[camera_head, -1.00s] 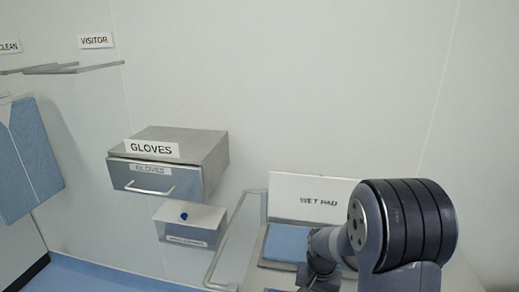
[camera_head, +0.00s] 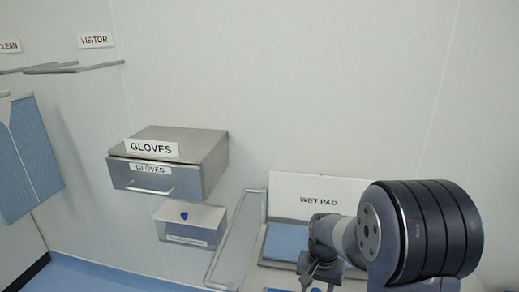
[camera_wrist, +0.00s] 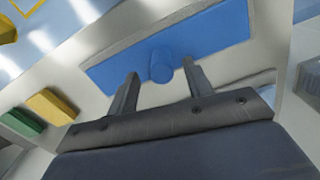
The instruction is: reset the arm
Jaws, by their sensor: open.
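My arm (camera_head: 425,235) is at the lower right in the head view, bent in front of the wet pad station. My gripper (camera_wrist: 160,85) shows in the wrist view with its two fingers apart. A blue panel with a round blue knob (camera_wrist: 161,66) lies beyond the fingertips, with the knob seen between them. I cannot tell how far it is from the fingers. Nothing is seen held. In the head view the gripper (camera_head: 318,275) is small at the lower edge and partly cut off.
A grey gloves box (camera_head: 185,160) hangs on the wall, with a smaller box with a blue knob (camera_head: 190,222) below it. A metal rail (camera_head: 237,240) stands left of the blue wet pad (camera_head: 286,242). Green and yellow blocks (camera_wrist: 50,107) show in the wrist view.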

